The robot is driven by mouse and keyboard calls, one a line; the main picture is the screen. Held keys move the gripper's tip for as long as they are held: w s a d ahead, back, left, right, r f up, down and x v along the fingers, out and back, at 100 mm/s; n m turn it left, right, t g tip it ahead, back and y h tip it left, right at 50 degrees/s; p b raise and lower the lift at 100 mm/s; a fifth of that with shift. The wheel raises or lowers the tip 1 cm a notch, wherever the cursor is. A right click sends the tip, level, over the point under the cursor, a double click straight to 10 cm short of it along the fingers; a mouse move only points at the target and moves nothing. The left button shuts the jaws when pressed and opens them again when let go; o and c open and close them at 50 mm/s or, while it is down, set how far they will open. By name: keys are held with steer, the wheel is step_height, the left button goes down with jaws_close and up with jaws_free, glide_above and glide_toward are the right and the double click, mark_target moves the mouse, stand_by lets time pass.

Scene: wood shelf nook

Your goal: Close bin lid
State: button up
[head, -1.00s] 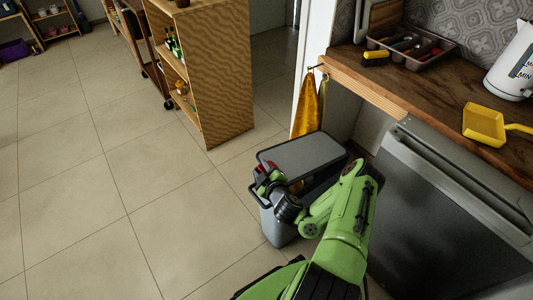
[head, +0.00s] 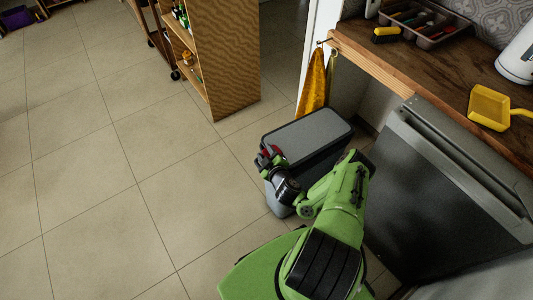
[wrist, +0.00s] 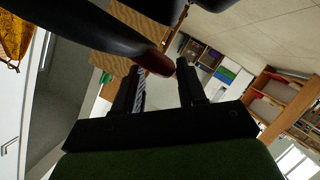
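The grey bin (head: 280,194) stands on the floor at the end of the counter. My arm hides much of the bin's near side, so I cannot tell if the lid is fully seated. My gripper (head: 268,158) is at the lid's left edge; whether it touches is unclear. In the wrist view my gripper (wrist: 162,78) shows its two fingers apart, with nothing seen held between them.
A dark appliance front (head: 430,190) stands right of the bin, under the wooden counter (head: 430,72). A yellow cloth (head: 313,82) hangs behind the bin. A wooden shelf unit (head: 232,60) stands at the back left. The tiled floor to the left is clear.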

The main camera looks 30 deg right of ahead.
step_height(320, 180, up, 10)
steer(key=p, duration=0.5)
steer(key=shift+p, duration=0.4)
